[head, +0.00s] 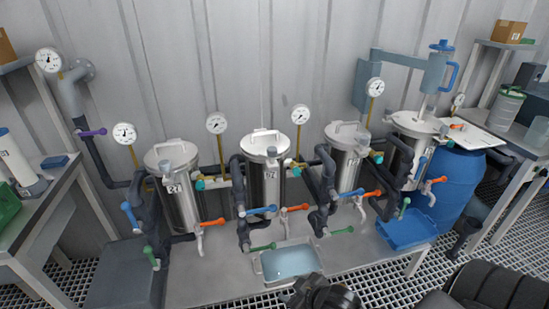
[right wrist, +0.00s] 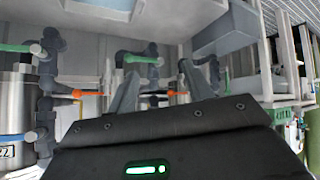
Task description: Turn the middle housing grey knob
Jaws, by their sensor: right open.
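Steel housings with lids stand in a row on the bench in the head view. One (head: 266,180) is near the middle, with another (head: 174,187) to its left and one (head: 345,160) to its right. My right gripper (head: 322,292) is at the bottom edge, in front of the bench and apart from the housings. In the right wrist view its fingers (right wrist: 163,85) are spread and empty. My left gripper is out of view.
A shallow tray (head: 290,262) of pale liquid sits at the bench front, between my right gripper and the middle housing. Dark pipes crowd the gaps between housings. A blue bin (head: 405,231) and blue barrel (head: 455,186) stand at right, a grey block (head: 125,275) at left.

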